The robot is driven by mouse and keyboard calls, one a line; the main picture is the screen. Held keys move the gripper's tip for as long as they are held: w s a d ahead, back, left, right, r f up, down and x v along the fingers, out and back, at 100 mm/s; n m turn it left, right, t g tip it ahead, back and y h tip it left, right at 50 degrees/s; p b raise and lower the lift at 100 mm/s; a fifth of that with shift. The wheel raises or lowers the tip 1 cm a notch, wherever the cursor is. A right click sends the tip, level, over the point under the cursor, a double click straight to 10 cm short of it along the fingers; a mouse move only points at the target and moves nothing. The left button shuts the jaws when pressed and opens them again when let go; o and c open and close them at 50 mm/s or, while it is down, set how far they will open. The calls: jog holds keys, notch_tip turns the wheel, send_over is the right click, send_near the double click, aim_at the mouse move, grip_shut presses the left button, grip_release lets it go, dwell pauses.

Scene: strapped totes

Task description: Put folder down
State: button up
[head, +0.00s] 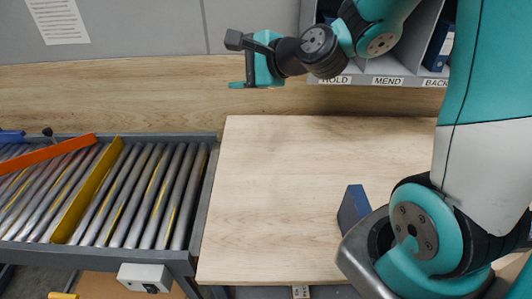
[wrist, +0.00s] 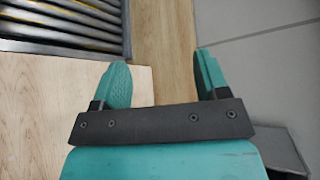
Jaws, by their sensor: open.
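A dark blue, upright block-like object (head: 354,207), which looks like a folder, stands on the wooden table (head: 270,200) at the right in the head view. My arm hides part of it. Another dark blue folder (head: 440,45) with a white label stands in the grey shelf (head: 418,40) at the top right, over the BACK label. My gripper (head: 243,84) is held high above the table's far left side, well apart from both. In the wrist view my gripper (wrist: 164,78) has its two teal fingers spread with nothing between them.
A roller conveyor (head: 180,195) with a yellow divider (head: 88,190) and an orange bar (head: 48,154) lies left of the table. It also shows in the wrist view (wrist: 70,28). The shelf bears HOLD, MEND and BACK labels. The table's left and middle are bare.

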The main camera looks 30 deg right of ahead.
jog(key=s+a+f+n+g, duration=0.1)
jog(key=s+a+n+g, duration=0.9)
jog(key=s+n, duration=0.65)
jog(key=s+n+g+h, duration=0.2)
jog(key=s+n, duration=0.6)
jog(key=shift+d+f+g, duration=0.15)
jog(key=shift+d+g, duration=0.15)
jog(key=shift+d, duration=0.1)
